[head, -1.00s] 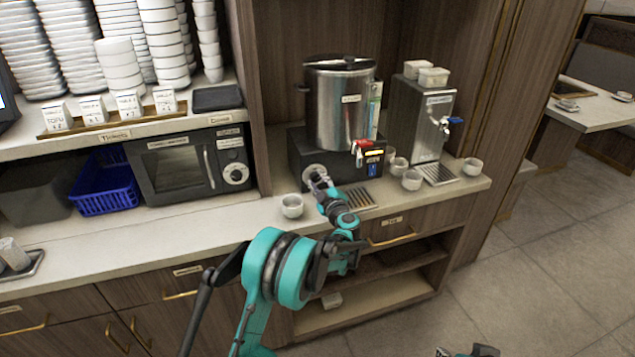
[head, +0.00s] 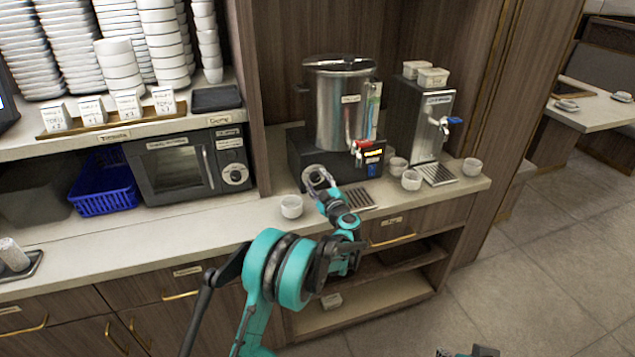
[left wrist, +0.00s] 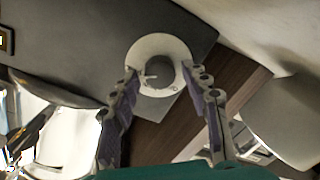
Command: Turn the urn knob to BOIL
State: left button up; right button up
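The steel urn (head: 338,108) stands on a dark base on the counter. Its round knob dial (head: 310,172) is on the base front, partly covered by my gripper. In the left wrist view the knob (left wrist: 158,74) shows as a grey disc in a white ring. My left gripper (head: 322,183) is just in front of it, fingers spread; in the left wrist view the gripper (left wrist: 165,76) is open, its tips either side of the knob, with nothing visibly gripped. The dial marks are too small to read. A bit of my right arm's end (head: 470,351) shows at the bottom edge.
A white cup (head: 291,206) stands left of the gripper. The urn's red-handled tap (head: 358,149) and a drip grille (head: 360,199) are to the right. More cups (head: 411,180) and a second dispenser (head: 418,115) stand further right. A microwave (head: 178,168) is at left.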

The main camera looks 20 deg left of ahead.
pick_arm(q)
jog(key=v, duration=1.2)
jog(key=shift+f, duration=0.1)
